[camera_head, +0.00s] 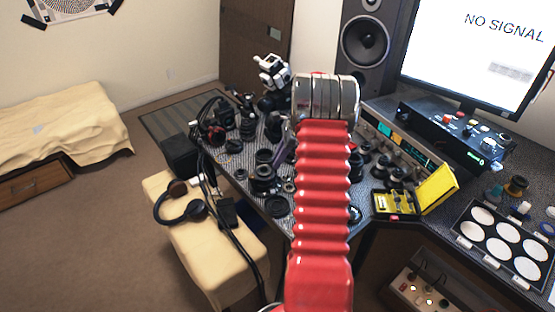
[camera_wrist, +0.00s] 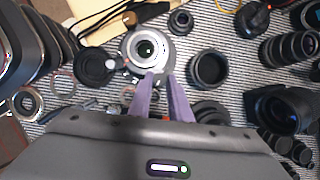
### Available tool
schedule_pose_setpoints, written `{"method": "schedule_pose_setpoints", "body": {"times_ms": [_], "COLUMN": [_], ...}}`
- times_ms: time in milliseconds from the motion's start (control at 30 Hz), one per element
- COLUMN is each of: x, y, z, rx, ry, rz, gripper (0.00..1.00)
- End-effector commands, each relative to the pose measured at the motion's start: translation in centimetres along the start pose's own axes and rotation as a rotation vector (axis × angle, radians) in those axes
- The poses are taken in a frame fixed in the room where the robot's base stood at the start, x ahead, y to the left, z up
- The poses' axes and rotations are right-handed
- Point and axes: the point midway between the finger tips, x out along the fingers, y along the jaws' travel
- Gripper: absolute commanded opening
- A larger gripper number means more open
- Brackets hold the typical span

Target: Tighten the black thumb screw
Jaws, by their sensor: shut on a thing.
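In the wrist view, a lens part (camera_wrist: 132,45) with a wide silver ring and a dark centre stands on the striped mat at upper middle. My gripper (camera_wrist: 161,76) has two purple fingers that reach up to the lower edge of this part. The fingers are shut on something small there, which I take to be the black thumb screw. The screw itself is hidden between the fingertips, so its seating cannot be seen. In the head view, my red arm covers most of the gripper; only a bit of purple shows beside it.
A black ring (camera_wrist: 209,68) stands close right of the fingers, and a black cap (camera_wrist: 96,65) lies left. Larger black lenses (camera_wrist: 290,48) crowd the right side. In the head view, a yellow-lidded box (camera_head: 436,188) and a monitor (camera_head: 480,45) stand at right.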

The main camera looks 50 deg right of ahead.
Motion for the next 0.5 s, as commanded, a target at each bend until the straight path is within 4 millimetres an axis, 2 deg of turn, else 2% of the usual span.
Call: {"method": "schedule_pose_setpoints", "body": {"times_ms": [267, 300, 500], "x": [-0.08, -0.08, -0.05], "y": [-0.13, -0.13, -0.08], "z": [0.09, 0.09, 0.06], "rx": [0.002, 0.002, 0.001], "ry": [-0.001, -0.001, 0.000], "rz": [-0.005, -0.005, -0.003], "gripper": [0.00, 0.20, 0.34]}}
